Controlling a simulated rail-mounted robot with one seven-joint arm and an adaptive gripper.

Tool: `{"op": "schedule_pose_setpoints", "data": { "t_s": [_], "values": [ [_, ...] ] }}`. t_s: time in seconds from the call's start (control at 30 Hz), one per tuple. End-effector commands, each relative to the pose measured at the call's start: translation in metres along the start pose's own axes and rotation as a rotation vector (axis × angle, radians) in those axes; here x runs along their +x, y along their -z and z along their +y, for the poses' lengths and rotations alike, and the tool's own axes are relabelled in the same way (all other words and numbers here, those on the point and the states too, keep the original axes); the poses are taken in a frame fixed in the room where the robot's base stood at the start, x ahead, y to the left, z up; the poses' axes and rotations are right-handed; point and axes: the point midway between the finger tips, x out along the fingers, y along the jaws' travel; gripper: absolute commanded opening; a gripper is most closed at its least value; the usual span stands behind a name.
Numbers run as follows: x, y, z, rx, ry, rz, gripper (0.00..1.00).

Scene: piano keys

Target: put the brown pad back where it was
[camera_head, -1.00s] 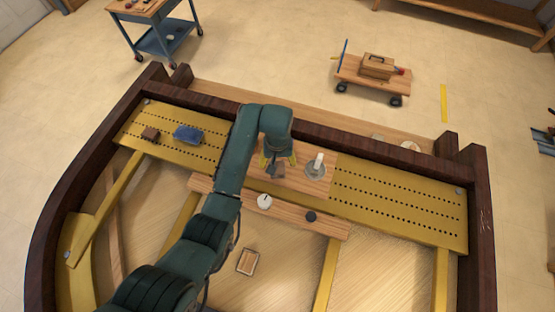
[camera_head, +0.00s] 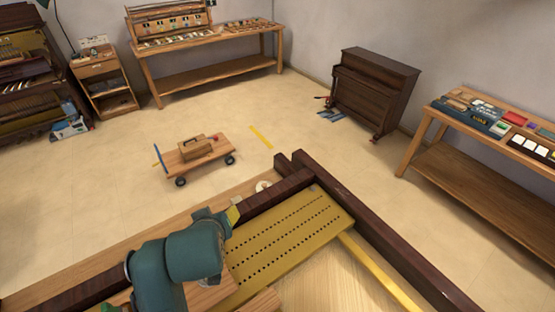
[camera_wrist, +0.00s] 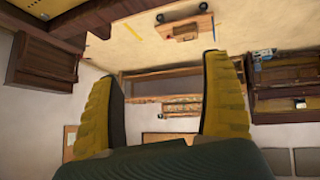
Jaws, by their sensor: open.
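My gripper (camera_wrist: 160,68) is open in the wrist view, its two yellow fingers wide apart with dark inner faces and nothing between them. In the head view only part of it shows, a yellow finger (camera_head: 233,215) at the end of my green arm, above the piano's dark rim. It points out over the room, away from the piano's inside. The brown pad is not visible in either current view. The gold perforated plate (camera_head: 290,235) is partly in view, its left part hidden or out of frame.
The dark wooden rim (camera_head: 375,235) bounds the piano on the right. A small wheeled cart (camera_head: 211,159) carries a wooden box on the floor beyond. A small upright piano (camera_head: 372,93) and workbenches (camera_head: 205,72) stand farther off. The floor between is mostly clear.

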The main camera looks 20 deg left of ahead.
Motion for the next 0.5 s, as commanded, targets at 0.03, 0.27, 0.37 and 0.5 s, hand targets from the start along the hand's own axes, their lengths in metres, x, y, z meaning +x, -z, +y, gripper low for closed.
{"op": "schedule_pose_setpoints", "data": {
  "t_s": [0.03, 0.27, 0.37, 0.5],
  "values": [
    [-0.029, 0.01, 0.049, 0.08, -0.087, 0.124, 0.81],
    [-0.225, 0.021, 0.209, 0.309, -0.488, 0.695, 0.81],
    [-0.311, 0.007, 0.236, 0.337, -0.632, 0.892, 0.81],
    [-0.38, -0.007, 0.244, 0.338, -0.742, 1.046, 0.81]
  ]
}}
